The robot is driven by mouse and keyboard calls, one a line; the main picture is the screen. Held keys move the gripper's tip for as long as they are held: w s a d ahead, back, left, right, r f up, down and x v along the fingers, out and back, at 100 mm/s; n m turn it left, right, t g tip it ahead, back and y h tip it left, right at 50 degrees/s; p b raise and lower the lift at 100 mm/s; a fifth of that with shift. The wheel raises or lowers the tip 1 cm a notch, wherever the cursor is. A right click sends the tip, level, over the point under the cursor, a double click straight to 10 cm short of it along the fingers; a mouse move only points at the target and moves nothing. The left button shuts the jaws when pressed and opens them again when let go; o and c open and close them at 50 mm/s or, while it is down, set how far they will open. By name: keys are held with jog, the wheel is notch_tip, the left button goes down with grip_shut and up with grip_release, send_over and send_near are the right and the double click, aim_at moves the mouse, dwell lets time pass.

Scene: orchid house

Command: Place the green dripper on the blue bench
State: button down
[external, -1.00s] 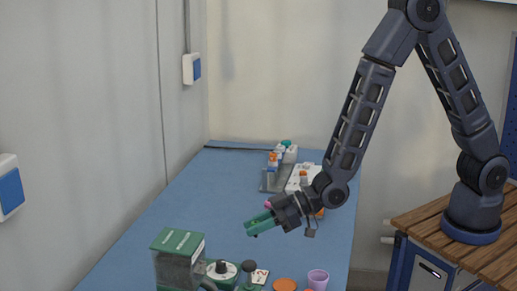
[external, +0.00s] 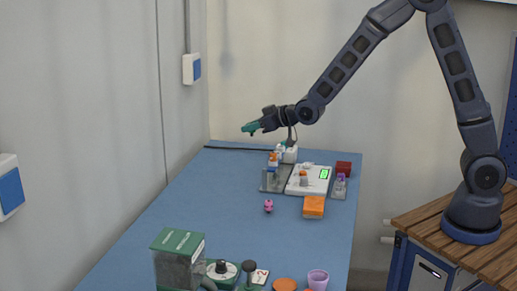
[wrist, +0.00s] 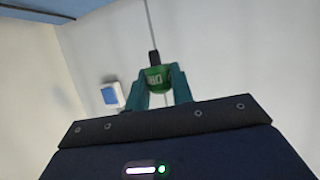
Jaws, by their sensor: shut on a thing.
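My gripper (external: 252,128), with teal fingers, is up in the air above the far end of the blue bench (external: 185,215), near the back wall. In the wrist view my gripper (wrist: 160,92) is shut on the green dripper (wrist: 157,79). The dripper is a small green piece with partly readable pale lettering and a black tip pointing away from the palm. In the external view it cannot be told apart from the teal fingers. A blue surface with a dark edge, likely the bench, shows at the wrist view's top left.
A grey tray with small bottles (external: 272,163), a white device (external: 308,180), a red box (external: 343,168), an orange block (external: 314,207) and a pink figure (external: 268,206) occupy the bench's far right. A green-topped machine (external: 178,258) and purple cup (external: 318,279) stand nearer. The bench's left middle is clear.

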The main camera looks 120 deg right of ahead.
jog(key=s+d+r+m+g+h, duration=0.1)
jog(key=s+d+r+m, duration=0.1)
jog(key=s+d, duration=0.4)
jog(key=s+d+r+m+g+h, duration=0.1)
jog(key=s+d+r, duration=0.3)
jog(key=s, duration=0.9)
jog(key=shift+d+r+m+g, duration=0.4)
jog(key=shift+d+g, duration=0.4)
jog(key=shift+d, duration=0.3)
jog(key=shift+s, duration=0.1)
